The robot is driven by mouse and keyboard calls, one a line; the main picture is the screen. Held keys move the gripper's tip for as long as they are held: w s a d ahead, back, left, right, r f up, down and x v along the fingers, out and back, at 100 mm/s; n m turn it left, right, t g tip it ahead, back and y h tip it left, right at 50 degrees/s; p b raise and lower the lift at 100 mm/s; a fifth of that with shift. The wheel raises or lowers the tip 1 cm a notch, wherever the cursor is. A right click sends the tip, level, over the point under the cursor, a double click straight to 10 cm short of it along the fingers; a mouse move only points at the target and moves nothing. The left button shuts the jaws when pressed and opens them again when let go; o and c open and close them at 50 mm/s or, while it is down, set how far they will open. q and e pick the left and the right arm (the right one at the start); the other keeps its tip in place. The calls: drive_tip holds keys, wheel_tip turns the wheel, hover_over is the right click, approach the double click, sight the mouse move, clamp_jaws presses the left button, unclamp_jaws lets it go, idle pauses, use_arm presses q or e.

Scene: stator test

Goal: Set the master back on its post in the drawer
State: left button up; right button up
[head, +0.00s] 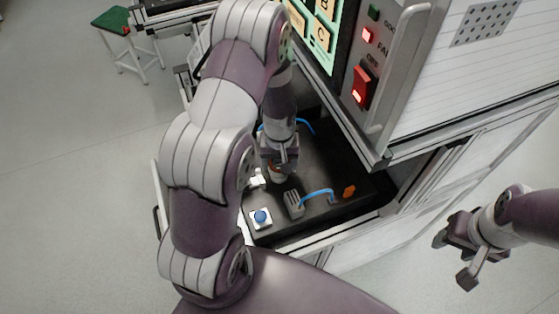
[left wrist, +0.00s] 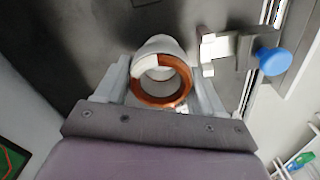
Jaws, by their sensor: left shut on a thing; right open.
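The master, a ring with copper windings and a pale part (left wrist: 176,92), sits between the fingers of my left gripper (left wrist: 160,88) in the left wrist view. In the head view my left gripper (head: 279,165) points down into the black drawer (head: 335,165), shut on the master, which is mostly hidden below it. A pale rounded shape shows behind the ring in the left wrist view. I cannot tell whether this is the post or part of the master, or whether the ring is around the post. My right gripper (head: 459,250) is open and empty, outside the drawer at the right.
A cabinet with a red switch (head: 363,88) stands above the drawer.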

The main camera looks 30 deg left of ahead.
use_arm(q)
drive_tip(key=shift+a+f, duration=0.1)
drive_tip(key=shift+f, duration=0.45)
drive_tip(key=o, duration=1)
drive_tip(key=shift+o, duration=0.2)
drive_tip(key=shift+r, duration=0.15)
drive_tip(key=shift+r, duration=0.4)
wheel_tip(320, 180, up, 12)
drive_tip(key=b, duration=0.2)
drive_tip(key=s+d+m+t, duration=0.1)
drive_tip(key=s+d+m, duration=0.4)
drive_tip(key=s, duration=0.4)
drive_tip(key=shift+s+d+r+m, duration=0.15)
drive_tip(key=shift+d+r+m, duration=0.15)
drive_tip(key=shift+r, duration=0.15)
